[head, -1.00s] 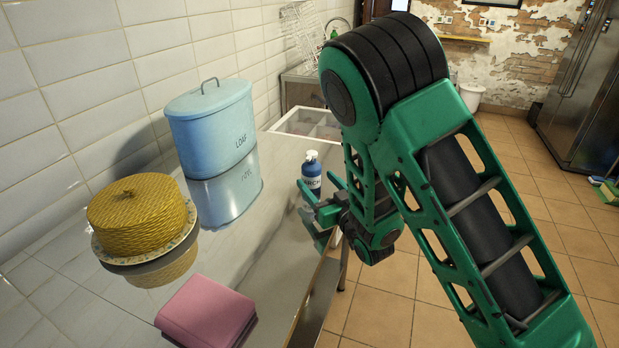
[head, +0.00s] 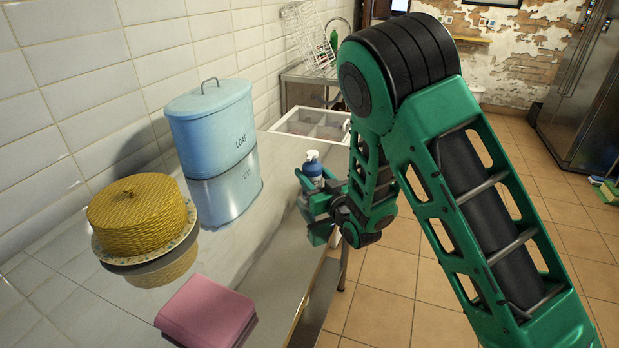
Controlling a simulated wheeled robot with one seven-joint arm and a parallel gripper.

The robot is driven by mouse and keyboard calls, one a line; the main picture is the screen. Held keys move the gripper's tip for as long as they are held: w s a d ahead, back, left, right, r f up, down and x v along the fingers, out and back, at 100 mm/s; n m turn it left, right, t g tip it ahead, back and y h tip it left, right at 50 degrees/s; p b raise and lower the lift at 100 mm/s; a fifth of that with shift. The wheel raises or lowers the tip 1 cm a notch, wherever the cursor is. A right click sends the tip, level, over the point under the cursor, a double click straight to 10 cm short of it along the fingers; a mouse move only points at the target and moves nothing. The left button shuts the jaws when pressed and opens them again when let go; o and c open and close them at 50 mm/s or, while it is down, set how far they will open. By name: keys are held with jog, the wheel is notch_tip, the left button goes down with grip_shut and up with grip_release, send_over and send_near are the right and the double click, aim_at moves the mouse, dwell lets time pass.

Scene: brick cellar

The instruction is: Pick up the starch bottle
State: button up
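The starch bottle (head: 313,168) is blue with a white pump top and stands upright near the right edge of the shiny counter (head: 258,240). My gripper (head: 309,190) is at the bottle, its green fingers at the height of the bottle's body. The fingers hide the lower part of the bottle and its label. One finger shows on the near left side of the bottle; the other is mostly hidden. I cannot tell whether the fingers touch the bottle or have shut on it.
A blue loaf bin (head: 210,130) stands by the tiled wall. A yellow woven dome (head: 138,215) on a plate is at the left, and a pink box (head: 206,312) lies in front. A white divided tray (head: 312,124) is behind the bottle. The counter's middle is clear.

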jog(key=shift+c, duration=0.9)
jog(key=shift+r, duration=0.1)
